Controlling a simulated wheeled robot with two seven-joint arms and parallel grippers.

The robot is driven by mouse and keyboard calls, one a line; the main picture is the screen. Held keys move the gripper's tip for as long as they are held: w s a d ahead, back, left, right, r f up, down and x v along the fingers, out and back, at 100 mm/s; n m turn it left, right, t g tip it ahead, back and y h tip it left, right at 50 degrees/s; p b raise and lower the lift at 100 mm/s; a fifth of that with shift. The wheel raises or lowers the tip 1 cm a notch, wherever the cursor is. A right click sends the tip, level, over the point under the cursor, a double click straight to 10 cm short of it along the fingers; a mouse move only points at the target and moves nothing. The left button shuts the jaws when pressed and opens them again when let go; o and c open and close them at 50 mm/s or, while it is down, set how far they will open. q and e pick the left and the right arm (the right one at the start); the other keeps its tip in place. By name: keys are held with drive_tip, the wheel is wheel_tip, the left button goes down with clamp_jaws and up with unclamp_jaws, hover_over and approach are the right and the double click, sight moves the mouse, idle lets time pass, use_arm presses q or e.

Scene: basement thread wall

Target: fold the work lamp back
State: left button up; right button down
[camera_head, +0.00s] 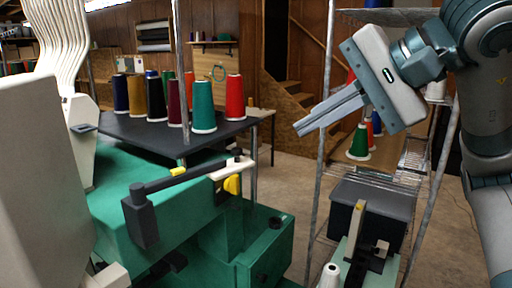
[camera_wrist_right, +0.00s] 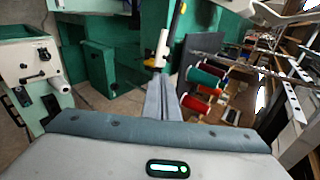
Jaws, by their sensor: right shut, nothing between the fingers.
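The work lamp (camera_head: 141,219) is a dark grey box-shaped head on a dark arm (camera_head: 190,177) at the front of the green machine. The arm runs left from a white bracket (camera_head: 232,169), and the head hangs at its left end. A yellow knob (camera_head: 232,185) sits below the bracket, and a small yellow piece is on the arm. The white bracket also shows in the right wrist view (camera_wrist_right: 161,47), beyond the fingertips. My right gripper (camera_head: 301,130) is shut and empty, up and right of the lamp, apart from it. My left gripper is not in view.
A dark table (camera_head: 240,124) behind the lamp holds several thread cones, with a thin upright pole (camera_head: 178,60) in front. A wire rack (camera_head: 385,172) with more cones stands right, below my right arm. A second green machine (camera_head: 340,270) is at bottom right. Floor shows between.

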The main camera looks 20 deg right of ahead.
sight(241, 154)
drive_tip(key=shift+a, duration=0.1)
